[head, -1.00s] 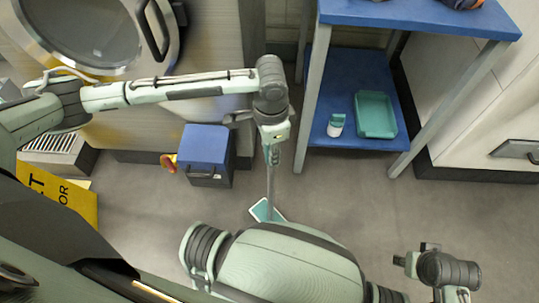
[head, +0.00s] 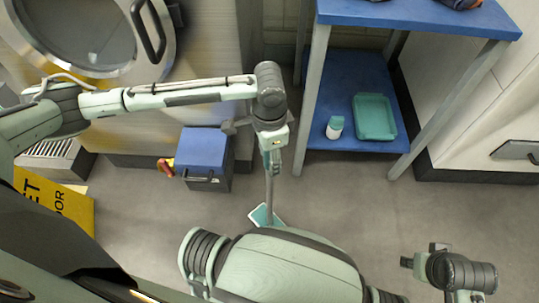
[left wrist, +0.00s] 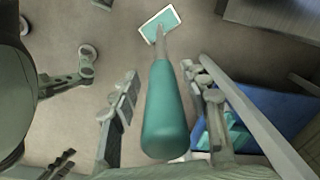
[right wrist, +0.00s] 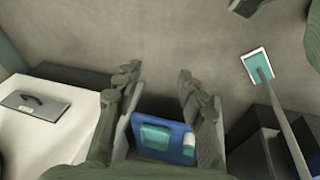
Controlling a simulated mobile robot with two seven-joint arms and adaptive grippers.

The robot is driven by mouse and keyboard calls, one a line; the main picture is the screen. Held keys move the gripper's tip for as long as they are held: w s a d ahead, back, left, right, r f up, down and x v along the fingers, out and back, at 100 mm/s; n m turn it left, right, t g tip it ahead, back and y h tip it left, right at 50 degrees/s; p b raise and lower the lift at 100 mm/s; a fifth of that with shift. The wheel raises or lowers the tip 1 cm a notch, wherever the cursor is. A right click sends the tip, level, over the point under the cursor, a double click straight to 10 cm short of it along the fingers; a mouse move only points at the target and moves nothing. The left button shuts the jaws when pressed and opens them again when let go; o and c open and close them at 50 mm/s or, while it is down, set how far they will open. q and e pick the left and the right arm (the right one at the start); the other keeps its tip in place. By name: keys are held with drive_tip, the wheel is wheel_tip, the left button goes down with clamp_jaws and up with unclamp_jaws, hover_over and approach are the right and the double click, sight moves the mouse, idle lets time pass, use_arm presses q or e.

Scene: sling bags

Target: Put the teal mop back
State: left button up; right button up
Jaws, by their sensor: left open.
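The teal mop (head: 269,185) stands nearly upright, its flat teal head with a white edge on the floor. The head also shows in the left wrist view (left wrist: 160,24) and the right wrist view (right wrist: 257,66). In the left wrist view its thick teal handle grip (left wrist: 164,110) lies between the spread fingers of my left gripper (left wrist: 160,85). That gripper is open around the handle; I cannot tell whether either finger touches it. In the head view my left gripper (head: 274,138) hides the handle's top. My right gripper (right wrist: 158,76) is open and empty, well away from the mop.
A blue shelf unit (head: 420,14) stands behind, with a teal tray (head: 375,118) and a white bottle (head: 335,128) on its lower shelf. A blue-lidded box (head: 205,146) is left of the mop. A yellow floor sign (head: 60,208) lies far left. Grey floor is clear at right.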

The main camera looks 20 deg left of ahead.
use_arm(q)
drive_tip(key=shift+r, duration=0.15)
wheel_tip(320, 180, up, 3)
drive_tip(key=shift+f, duration=0.2)
wheel_tip(320, 180, up, 9)
drive_tip(key=shift+r+p, duration=0.2)
drive_tip(key=shift+p, duration=0.7)
use_arm(e)
wheel_tip(320, 180, down, 4)
drive_tip(key=shift+w+a, duration=0.1)
drive_tip(key=shift+w, duration=0.05)
use_arm(q)
drive_tip(key=shift+s+d, duration=0.1)
